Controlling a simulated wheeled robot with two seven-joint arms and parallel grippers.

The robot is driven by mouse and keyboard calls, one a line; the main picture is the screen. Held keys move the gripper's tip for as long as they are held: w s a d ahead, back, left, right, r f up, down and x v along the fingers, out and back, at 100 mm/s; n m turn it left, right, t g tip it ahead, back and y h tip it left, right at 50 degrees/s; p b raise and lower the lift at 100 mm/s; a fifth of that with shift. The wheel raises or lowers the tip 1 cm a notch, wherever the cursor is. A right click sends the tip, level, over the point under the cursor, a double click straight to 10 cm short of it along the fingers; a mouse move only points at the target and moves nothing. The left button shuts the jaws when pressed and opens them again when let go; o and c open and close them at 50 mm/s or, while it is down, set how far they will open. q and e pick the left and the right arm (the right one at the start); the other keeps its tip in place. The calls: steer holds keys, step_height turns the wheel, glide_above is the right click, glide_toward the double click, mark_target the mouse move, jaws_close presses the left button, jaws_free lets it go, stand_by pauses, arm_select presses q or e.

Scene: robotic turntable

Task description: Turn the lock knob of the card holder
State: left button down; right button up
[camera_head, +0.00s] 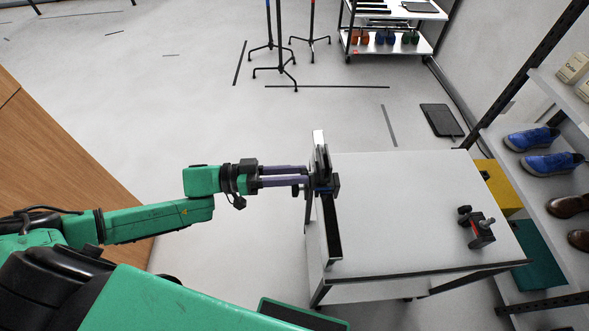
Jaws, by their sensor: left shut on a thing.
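The card holder, as far as I can tell, is the dark upright device with a pale plate (320,150) at the left edge of the white table (410,210). My left gripper (307,176) reaches it from the left, its long purple fingers level. It is shut on a small part at the device's left side, apparently the lock knob. The fingertips and the device's dark body hide this part, so its angle cannot be told.
A rack with blue shoes (544,165) is on the right. A wooden panel (60,150) is at left. Open floor lies behind the arm.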

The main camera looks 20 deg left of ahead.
stand_by(0.4)
arm_select(q)
steer(key=c, duration=0.5)
jaws_free()
steer(key=shift+a, duration=0.1)
steer(key=b+v, duration=0.1)
steer(key=v, duration=1.3)
steer(key=shift+a, duration=0.2)
